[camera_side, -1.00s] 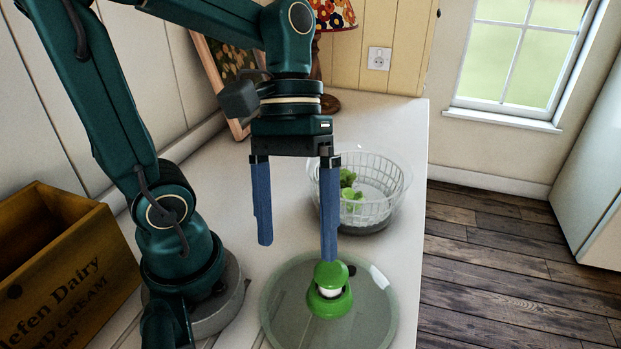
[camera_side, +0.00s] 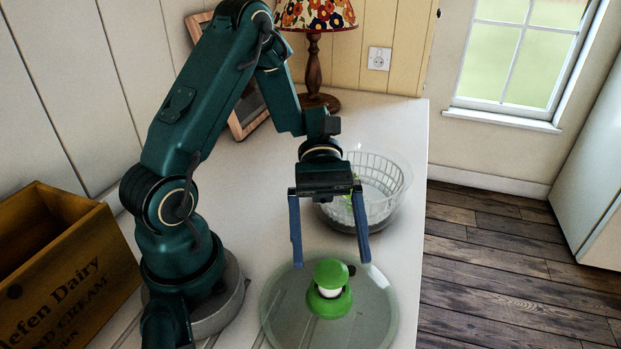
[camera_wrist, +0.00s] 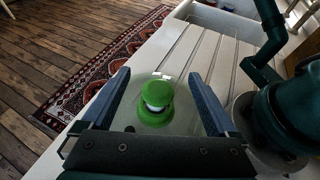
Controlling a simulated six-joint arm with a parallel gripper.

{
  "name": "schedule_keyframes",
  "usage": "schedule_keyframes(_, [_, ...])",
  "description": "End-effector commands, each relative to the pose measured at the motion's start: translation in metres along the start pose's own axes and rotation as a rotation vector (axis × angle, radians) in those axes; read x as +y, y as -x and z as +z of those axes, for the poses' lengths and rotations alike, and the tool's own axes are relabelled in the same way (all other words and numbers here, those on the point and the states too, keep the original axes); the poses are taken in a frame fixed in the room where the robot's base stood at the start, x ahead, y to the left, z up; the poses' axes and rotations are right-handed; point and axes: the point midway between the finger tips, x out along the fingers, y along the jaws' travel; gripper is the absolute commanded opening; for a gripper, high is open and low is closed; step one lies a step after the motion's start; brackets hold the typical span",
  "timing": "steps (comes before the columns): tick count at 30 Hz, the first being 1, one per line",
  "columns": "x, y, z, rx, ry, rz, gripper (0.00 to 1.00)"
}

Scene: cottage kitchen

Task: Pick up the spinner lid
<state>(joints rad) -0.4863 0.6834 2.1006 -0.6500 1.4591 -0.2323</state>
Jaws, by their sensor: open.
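The spinner lid (camera_side: 370,312) is a round, clear disc with a green knob (camera_side: 329,288) at its middle. It lies flat on the white counter in the side view. My gripper (camera_side: 331,263) is open and empty, with its two blue fingers pointing down above the far part of the lid, spread wider than the knob. In the wrist view the green knob (camera_wrist: 156,103) shows between the two fingers, and the clear lid around it is partly hidden by the gripper.
A clear salad bowl with a white basket (camera_side: 385,185) stands just behind my gripper. A wooden crate (camera_side: 75,262) is at the left. A lamp (camera_side: 315,45) and a leaning frame (camera_side: 240,122) stand at the back. The counter's right edge drops to the floor. The wrist view shows a patterned rug (camera_wrist: 115,62).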

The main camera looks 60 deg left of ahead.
Motion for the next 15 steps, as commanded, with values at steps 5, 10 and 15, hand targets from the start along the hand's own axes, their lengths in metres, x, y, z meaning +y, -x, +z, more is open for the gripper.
schedule_keyframes(5, [0.000, -0.008, -0.019, -0.002, 0.002, -0.001, 0.94])
schedule_keyframes(10, [0.000, -0.014, -0.024, 0.000, -0.001, -0.002, 0.94])
schedule_keyframes(15, [-0.001, -0.036, -0.023, -0.002, 0.000, -0.007, 0.94])
